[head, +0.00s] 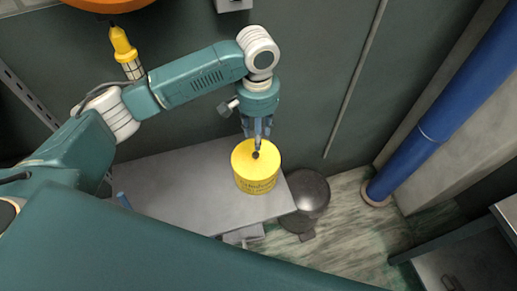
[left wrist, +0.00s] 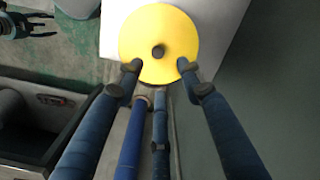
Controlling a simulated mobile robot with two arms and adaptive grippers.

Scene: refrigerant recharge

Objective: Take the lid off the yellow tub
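The yellow tub (head: 258,184) stands upright near the right end of a grey table, with dark lettering on its side. Its yellow lid (head: 244,157) is on top, with a small dark knob (head: 256,155) in the middle. My left gripper (head: 259,141) points down just above the lid. In the left wrist view my left gripper (left wrist: 158,66) is open, its two fingertips apart over the near part of the lid (left wrist: 160,25). The knob (left wrist: 158,51) shows between and slightly beyond the tips, with nothing held. My right gripper (left wrist: 45,25) shows at the upper left, fingers spread and empty.
A dark grey pedal bin (head: 310,190) stands on the floor beside the table's right end. A blue pipe (head: 440,120) rises at the right, and a green wall is close behind the table.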

